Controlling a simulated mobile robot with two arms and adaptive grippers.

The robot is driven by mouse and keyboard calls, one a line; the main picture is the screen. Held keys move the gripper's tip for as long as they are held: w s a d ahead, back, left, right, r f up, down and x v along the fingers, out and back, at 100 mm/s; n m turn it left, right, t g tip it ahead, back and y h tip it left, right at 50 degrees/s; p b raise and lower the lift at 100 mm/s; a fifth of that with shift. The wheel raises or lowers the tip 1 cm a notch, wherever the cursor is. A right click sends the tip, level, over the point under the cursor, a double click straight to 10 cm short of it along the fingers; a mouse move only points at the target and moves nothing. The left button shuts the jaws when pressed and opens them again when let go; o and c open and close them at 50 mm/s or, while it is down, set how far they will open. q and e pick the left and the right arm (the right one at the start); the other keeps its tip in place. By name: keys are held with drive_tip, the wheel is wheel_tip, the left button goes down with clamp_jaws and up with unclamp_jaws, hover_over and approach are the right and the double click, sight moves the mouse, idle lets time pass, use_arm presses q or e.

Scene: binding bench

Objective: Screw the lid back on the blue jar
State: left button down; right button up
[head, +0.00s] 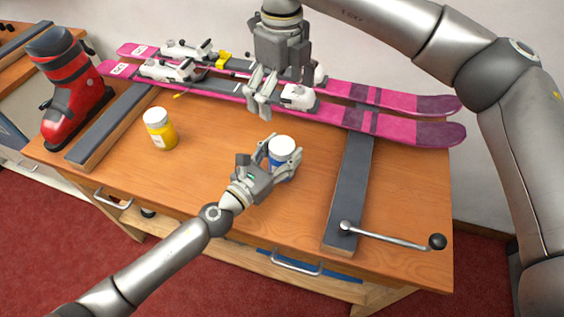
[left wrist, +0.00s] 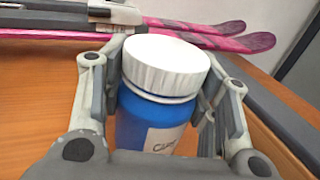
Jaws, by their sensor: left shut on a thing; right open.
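The blue jar (head: 284,170) stands upright on the bench top, with its white lid (head: 281,147) on its mouth. The left wrist view shows the blue body (left wrist: 152,127) with a pale label and the ribbed lid (left wrist: 165,66) on top. A thin white band shows under the lid; I cannot tell how tight the lid is. My left gripper (head: 277,160) is shut around the jar's body, with a finger on each side. My right gripper (head: 261,102) is open and empty, pointing down above and slightly left of the jar, in front of the skis.
Two pink skis (head: 395,122) with bindings lie across the back of the bench. A yellow jar (head: 161,132) with a white lid stands left. A red ski boot (head: 72,95) is far left. A dark bar with a crank handle (head: 390,238) lies right. The bench top (head: 205,178) between is clear.

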wheel_tip(320, 180, up, 2)
drive_tip(key=shift+r, duration=0.25)
use_arm(q)
drive_tip(key=shift+c, duration=2.2)
unclamp_jaws()
drive_tip(key=shift+v, duration=6)
